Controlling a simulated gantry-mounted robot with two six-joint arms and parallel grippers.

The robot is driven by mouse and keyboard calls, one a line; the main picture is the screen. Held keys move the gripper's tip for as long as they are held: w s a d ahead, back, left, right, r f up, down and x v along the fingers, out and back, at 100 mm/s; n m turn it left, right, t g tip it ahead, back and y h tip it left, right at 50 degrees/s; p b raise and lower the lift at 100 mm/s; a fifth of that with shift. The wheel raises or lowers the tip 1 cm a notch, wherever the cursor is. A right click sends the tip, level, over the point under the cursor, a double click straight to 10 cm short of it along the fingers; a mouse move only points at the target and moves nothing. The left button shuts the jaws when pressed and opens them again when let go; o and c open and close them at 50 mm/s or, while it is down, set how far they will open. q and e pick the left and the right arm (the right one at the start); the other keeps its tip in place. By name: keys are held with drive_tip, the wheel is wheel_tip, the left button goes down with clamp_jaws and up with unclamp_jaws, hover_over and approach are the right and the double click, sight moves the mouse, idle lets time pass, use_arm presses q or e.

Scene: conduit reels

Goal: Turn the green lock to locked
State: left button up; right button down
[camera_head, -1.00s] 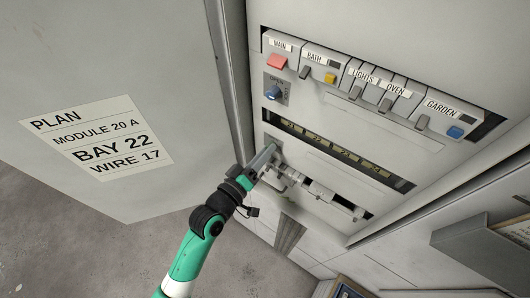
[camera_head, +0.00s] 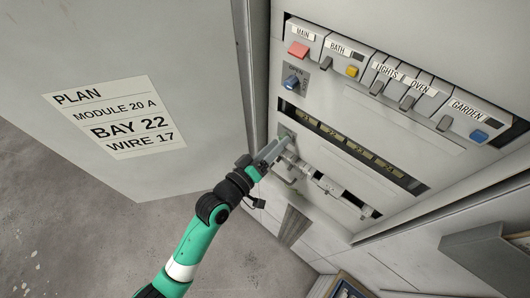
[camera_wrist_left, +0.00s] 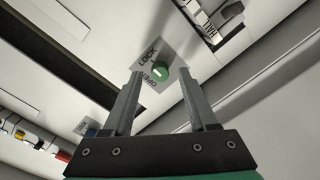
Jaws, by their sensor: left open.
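The green lock (camera_wrist_left: 160,72) is a small round knob with a white mark, on a grey plate lettered LOCK and OPEN. In the wrist view my left gripper (camera_wrist_left: 158,84) is open, with one finger on each side of the knob and gaps between. Whether the fingertips reach around the knob or stop short of it, I cannot tell. In the head view my left gripper (camera_head: 284,146) is at the panel's left side and hides the knob. My right gripper is not in view.
A blue knob (camera_head: 291,82) sits above, under a row of labelled switches, with the red MAIN switch (camera_head: 299,48) leftmost. A numbered slot (camera_head: 350,148) and white fittings (camera_head: 328,184) lie right of my gripper. The open door (camera_head: 180,60) stands left.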

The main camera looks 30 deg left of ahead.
use_arm(q)
drive_tip(key=s+a, duration=0.1)
drive_tip(key=s, duration=0.9)
drive_tip(key=shift+s+a+r+b, duration=0.2)
drive_tip(key=shift+s+a+b, duration=0.1)
drive_tip(key=shift+a, duration=0.1)
